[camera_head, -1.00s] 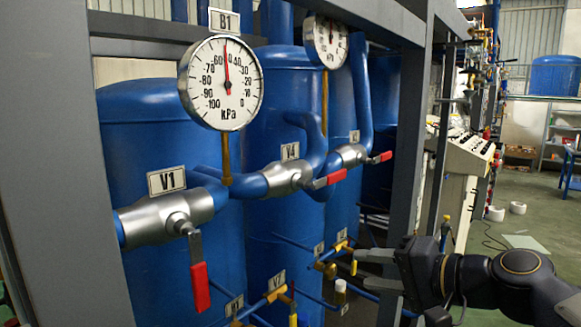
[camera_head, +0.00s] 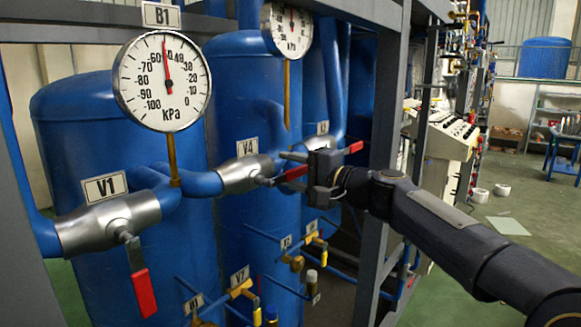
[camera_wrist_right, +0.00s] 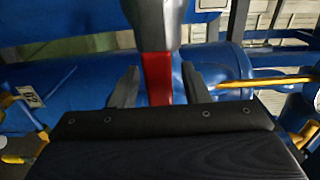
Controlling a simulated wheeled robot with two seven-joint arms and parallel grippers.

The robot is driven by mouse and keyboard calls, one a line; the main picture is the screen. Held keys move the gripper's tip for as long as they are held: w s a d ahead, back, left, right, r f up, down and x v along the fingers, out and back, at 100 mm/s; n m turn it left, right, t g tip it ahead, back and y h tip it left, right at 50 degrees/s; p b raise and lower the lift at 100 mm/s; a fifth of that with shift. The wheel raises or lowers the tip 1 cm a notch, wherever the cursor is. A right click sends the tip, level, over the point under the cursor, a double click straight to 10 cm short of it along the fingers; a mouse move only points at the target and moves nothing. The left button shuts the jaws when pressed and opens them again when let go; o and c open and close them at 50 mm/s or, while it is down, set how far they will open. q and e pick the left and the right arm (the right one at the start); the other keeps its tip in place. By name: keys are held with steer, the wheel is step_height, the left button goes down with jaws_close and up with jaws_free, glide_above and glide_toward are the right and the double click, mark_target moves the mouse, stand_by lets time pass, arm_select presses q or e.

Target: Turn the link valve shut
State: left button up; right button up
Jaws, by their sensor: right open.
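The valve labelled V4 (camera_head: 240,175) is a silver body on the blue pipe between the tanks. Its red handle (camera_head: 291,174) points right, roughly along the pipe. My right gripper (camera_head: 285,167) is at this handle, its fingers reaching left from the arm. In the right wrist view the red handle (camera_wrist_right: 157,78) lies between the two open fingers (camera_wrist_right: 160,86), with a gap on both sides. The silver valve part (camera_wrist_right: 155,22) is above it. My left gripper is not in view. No label reading "link" shows.
Valve V1 (camera_head: 110,222) has its red handle (camera_head: 143,293) hanging down. Another red-handled valve (camera_head: 353,148) is just beyond my gripper. Pressure gauge B1 (camera_head: 162,82) stands above the pipe. A grey frame post (camera_head: 386,130) rises close behind my right arm. Small yellow valves (camera_head: 240,289) sit below.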

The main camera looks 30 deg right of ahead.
jaws_close()
stand_by(0.3)
steer(key=shift+f, duration=0.15)
steer(key=shift+a+f+m+b, duration=0.1)
steer(key=shift+f+m+b, duration=0.5)
steer(key=shift+m, duration=0.2)
steer(key=s+a+f+m+b, duration=0.1)
steer(key=s+a+f+m, duration=0.2)
steer(key=m, duration=1.3)
steer(key=shift+a+f+b, duration=0.4)
steer(key=shift+a+f, duration=1.4)
steer(key=shift+a, duration=0.4)
steer(key=shift+m, duration=0.3)
